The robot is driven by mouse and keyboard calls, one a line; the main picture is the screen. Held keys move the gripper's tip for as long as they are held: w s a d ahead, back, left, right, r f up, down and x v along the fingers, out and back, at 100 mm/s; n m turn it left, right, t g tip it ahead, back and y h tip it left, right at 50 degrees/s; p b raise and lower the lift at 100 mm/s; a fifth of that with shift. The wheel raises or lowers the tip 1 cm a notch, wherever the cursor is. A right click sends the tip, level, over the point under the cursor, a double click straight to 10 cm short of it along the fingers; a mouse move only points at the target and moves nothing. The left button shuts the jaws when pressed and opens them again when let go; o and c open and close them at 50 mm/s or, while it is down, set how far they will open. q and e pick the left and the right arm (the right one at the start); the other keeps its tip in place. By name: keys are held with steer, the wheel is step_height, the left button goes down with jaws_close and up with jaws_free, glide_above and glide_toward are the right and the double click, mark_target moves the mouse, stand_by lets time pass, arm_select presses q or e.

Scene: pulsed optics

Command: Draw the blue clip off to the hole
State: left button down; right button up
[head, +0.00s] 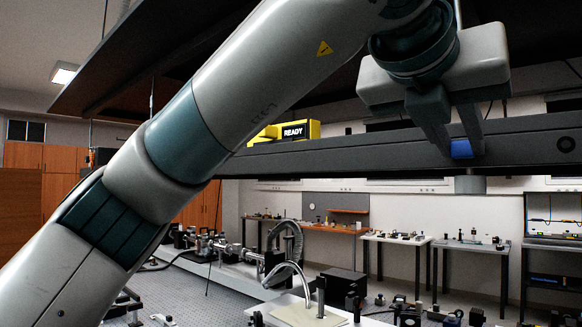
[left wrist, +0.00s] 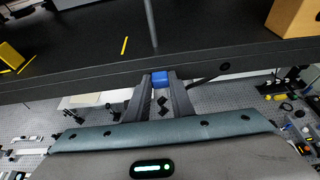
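The blue clip (head: 461,149) sits at the front edge of the long dark shelf beam (head: 350,150). My left gripper (head: 456,145) comes down from above, with one finger on each side of the clip. In the left wrist view the blue clip (left wrist: 160,78) fills the gap between the fingertips (left wrist: 160,82), and the fingers look closed on it. A dark round spot (head: 566,144), which looks like a hole, is in the beam face to the right of the clip. My right gripper is in neither view.
A short grey cylinder (head: 470,185) hangs under the beam below the clip. A dark cable (left wrist: 205,78) runs near the fingers. An optical bench (head: 210,290) lies below.

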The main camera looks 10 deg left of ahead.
arm_select(q)
steer(key=shift+s+f+b, duration=0.1)
steer(key=shift+s+b, duration=0.05)
steer(key=shift+b, duration=0.2)
steer(key=shift+s+a, duration=0.35)
steer(key=shift+s, duration=0.1)
steer(key=shift+s+a, duration=0.1)
steer(key=shift+s+a+b, duration=0.35)
steer(key=shift+s+b, duration=0.2)
steer(key=shift+b, duration=0.4)
steer(key=s+a+b, duration=0.2)
steer(key=s, duration=0.1)
steer(key=shift+a, duration=0.15)
